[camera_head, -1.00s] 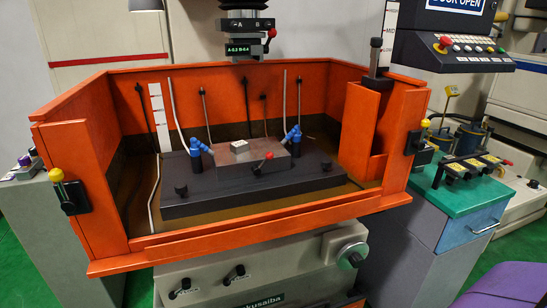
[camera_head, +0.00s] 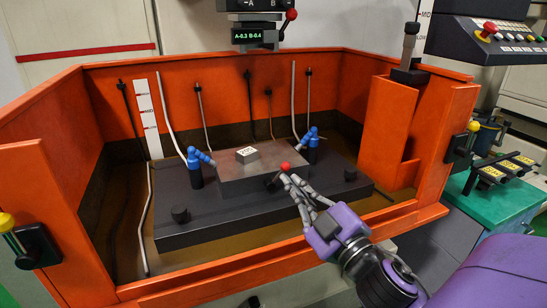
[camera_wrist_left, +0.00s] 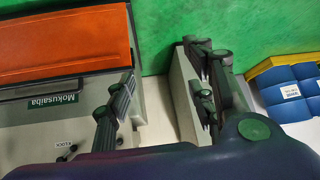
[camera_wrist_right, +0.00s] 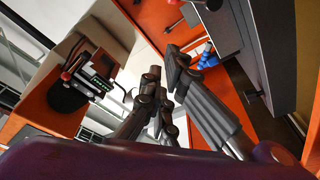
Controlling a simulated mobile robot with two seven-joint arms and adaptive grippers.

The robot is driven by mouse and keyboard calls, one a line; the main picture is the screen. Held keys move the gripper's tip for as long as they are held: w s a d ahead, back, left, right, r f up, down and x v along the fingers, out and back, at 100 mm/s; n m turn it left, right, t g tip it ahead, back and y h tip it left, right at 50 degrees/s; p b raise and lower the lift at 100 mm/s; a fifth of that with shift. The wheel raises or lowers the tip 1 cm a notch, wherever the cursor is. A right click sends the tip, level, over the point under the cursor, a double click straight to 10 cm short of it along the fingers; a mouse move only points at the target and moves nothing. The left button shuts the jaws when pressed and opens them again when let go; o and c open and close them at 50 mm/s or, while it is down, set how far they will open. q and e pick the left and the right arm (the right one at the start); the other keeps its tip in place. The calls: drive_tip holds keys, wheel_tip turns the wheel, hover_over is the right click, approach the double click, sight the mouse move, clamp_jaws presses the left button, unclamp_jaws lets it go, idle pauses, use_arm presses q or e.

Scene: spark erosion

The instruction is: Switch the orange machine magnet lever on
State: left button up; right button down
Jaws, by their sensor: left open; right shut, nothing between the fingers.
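The orange machine tank (camera_head: 235,277) fills the middle of the head view. Inside it, a grey magnet block (camera_head: 240,174) lies on a dark plate (camera_head: 215,216). The magnet lever has a red knob (camera_head: 285,167) at the block's front right; its arm is partly hidden by my fingers. My right gripper (camera_head: 289,181) is shut and empty, its fingertips right at the knob; I cannot tell whether they touch. It also shows in the right wrist view (camera_wrist_right: 165,80). My left gripper (camera_wrist_left: 160,75) is open and empty in the left wrist view, outside the tank.
A small light-topped piece (camera_head: 246,154) sits on the block, with blue nozzles (camera_head: 194,166) beside it. The machine head (camera_head: 255,35) hangs above. The orange front wall lies below my right forearm. Blue boxes (camera_wrist_left: 290,90) stand right in the left wrist view.

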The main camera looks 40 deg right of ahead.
drive_tip(key=w+r, duration=0.2)
drive_tip(key=w, duration=0.1)
use_arm(q)
drive_tip(key=shift+s+a+r+p, duration=0.2)
drive_tip(key=shift+s+r+p, duration=0.35)
drive_tip(key=shift+s+p, duration=0.1)
use_arm(e)
hover_over(277, 175)
drive_tip(key=s+a, duration=0.1)
drive_tip(key=s, duration=0.3)
wheel_tip(277, 175, down, 3)
drive_tip(key=shift+r, duration=0.1)
use_arm(q)
drive_tip(key=shift+r, duration=0.2)
use_arm(e)
drive_tip(key=m, duration=0.1)
drive_tip(key=d+m, duration=0.1)
drive_tip(key=d+m+h, duration=0.1)
drive_tip(key=shift+s+f+m, duration=0.25)
drive_tip(key=shift+f+m, duration=0.05)
drive_tip(key=shift+f, duration=0.05)
